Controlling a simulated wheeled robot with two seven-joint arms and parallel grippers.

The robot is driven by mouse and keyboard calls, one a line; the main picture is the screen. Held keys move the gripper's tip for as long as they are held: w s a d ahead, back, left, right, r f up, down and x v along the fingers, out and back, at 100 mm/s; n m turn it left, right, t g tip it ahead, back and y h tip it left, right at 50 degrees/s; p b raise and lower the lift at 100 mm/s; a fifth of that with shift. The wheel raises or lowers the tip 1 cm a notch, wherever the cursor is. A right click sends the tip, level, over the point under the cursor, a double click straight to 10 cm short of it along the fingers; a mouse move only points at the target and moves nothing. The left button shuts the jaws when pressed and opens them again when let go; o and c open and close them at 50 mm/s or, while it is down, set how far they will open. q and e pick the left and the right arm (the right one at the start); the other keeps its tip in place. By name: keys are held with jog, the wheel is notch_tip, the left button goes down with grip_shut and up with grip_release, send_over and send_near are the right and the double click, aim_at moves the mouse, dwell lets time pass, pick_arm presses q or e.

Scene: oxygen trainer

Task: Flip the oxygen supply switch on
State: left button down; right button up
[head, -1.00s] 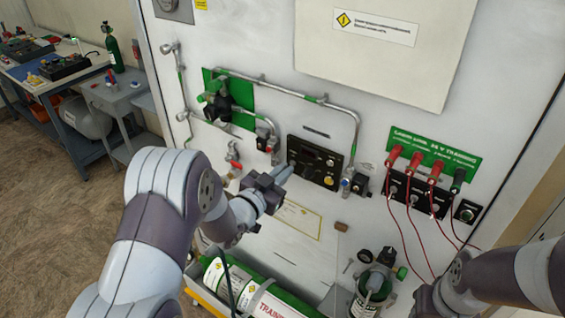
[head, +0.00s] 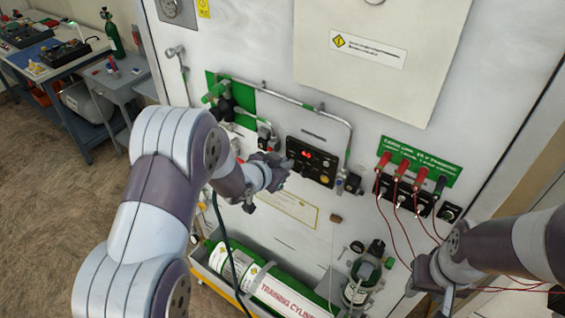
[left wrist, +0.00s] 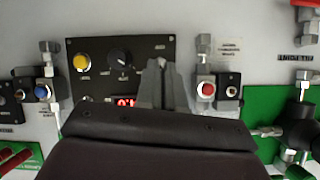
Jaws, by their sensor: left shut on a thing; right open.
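The black oxygen control panel (head: 322,172) is on the white wall, with a red lit display (head: 306,154). In the left wrist view the panel (left wrist: 88,46) shows upside down, with a yellow button (left wrist: 82,62), a black knob (left wrist: 120,58) and part of the red display (left wrist: 124,101). My left gripper (head: 286,166) is at the panel's left side; its fingers (left wrist: 162,68) are shut at the panel edge in the wrist view. The oxygen supply switch is hidden between the fingertips. My right gripper (head: 436,296) is low at the right, partly seen, away from the panel.
Metal pipes (head: 310,104) and valves surround the panel. Red plugs with cables (head: 404,168) are to its right. A green training cylinder (head: 270,282) lies in a tray below, and a small bottle (head: 362,282) stands beside it. The wall below the panel is mostly free.

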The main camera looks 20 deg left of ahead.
pick_arm(q)
jog(key=c, duration=1.3)
grip_release()
jog(key=shift+o, duration=0.2)
jog(key=b+v, duration=0.2)
jog(key=v, duration=1)
jog(key=shift+s+r, duration=0.15)
jog(key=shift+s, duration=0.1)
jog(key=shift+a, duration=0.1)
